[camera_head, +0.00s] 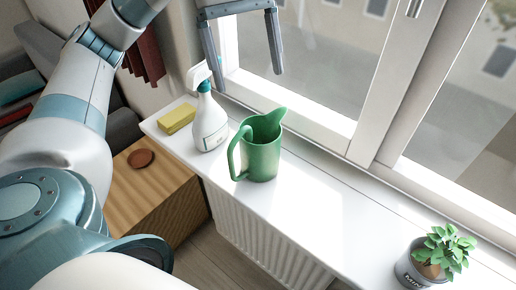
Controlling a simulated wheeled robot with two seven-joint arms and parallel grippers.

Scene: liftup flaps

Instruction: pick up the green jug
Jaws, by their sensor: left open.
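The green jug (262,158) stands upright on the white windowsill. Its handle faces left toward the room and its spout points up to the right. My left gripper (246,80) hangs above and behind the jug in the picture, near the window frame. Its two fingers are spread wide apart, with nothing between them. The fingertips are apart from the jug. My right gripper does not show.
A white spray bottle (209,122) stands close left of the jug, and a yellow sponge (177,118) lies beyond it. A potted plant (431,262) stands at the sill's right end. The windowsill (318,212) between jug and plant is clear. The window frame (322,122) runs behind.

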